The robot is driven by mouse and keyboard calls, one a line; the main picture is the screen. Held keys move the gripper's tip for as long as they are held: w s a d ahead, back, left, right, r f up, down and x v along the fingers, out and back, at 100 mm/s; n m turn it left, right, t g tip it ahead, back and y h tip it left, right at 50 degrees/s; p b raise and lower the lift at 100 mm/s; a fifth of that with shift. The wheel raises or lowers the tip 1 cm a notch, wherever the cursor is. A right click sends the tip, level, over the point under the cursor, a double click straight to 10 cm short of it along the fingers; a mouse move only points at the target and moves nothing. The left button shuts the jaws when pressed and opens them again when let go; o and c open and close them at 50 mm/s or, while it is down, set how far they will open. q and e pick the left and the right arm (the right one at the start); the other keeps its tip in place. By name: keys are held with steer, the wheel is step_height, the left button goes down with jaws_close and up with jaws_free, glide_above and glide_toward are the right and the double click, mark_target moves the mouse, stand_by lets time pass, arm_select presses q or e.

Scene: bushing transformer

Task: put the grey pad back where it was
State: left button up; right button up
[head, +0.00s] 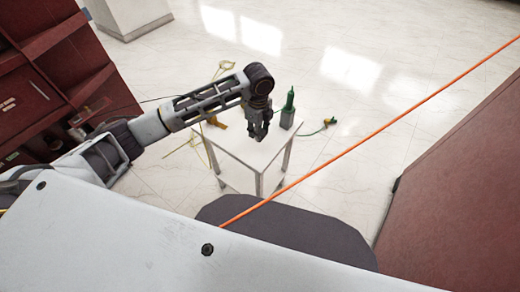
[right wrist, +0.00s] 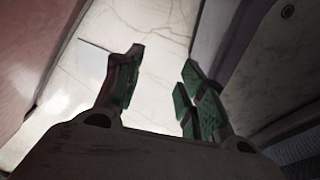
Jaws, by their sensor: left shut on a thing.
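My left gripper (head: 259,133) is over the white table (head: 243,148), pointing down, close to the table top. It is shut on a small dark grey thing, which seems to be the grey pad; the fingers hide most of it, and I cannot tell whether it touches the table. My right gripper (right wrist: 158,95) shows in the right wrist view with its green-lined fingers apart and nothing between them, above the pale floor.
A green bottle-like thing (head: 289,101) stands at a grey block (head: 287,118) on the table, right of my left gripper. A yellow thing (head: 216,122) lies left. An orange line (head: 400,107) crosses the view. Red cabinets stand left (head: 60,60) and right (head: 460,190).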

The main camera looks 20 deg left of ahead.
arm_select(q)
glide_above(259, 151)
steer(key=shift+a+f, duration=0.1)
steer(key=shift+f, duration=2.4)
arm_select(e)
steer(key=shift+w+a, duration=0.35)
steer(key=shift+w, duration=0.15)
arm_select(q)
steer(key=shift+f+b, duration=0.25)
steer(key=shift+b, duration=0.05)
step_height(259, 151, down, 4)
steer(key=shift+r, duration=0.1)
steer(key=shift+f, duration=0.35)
arm_select(e)
steer(key=shift+w+a+r, duration=0.1)
steer(key=shift+w+a, duration=0.2)
steer(key=shift+w, duration=0.6)
steer(key=shift+s, duration=0.15)
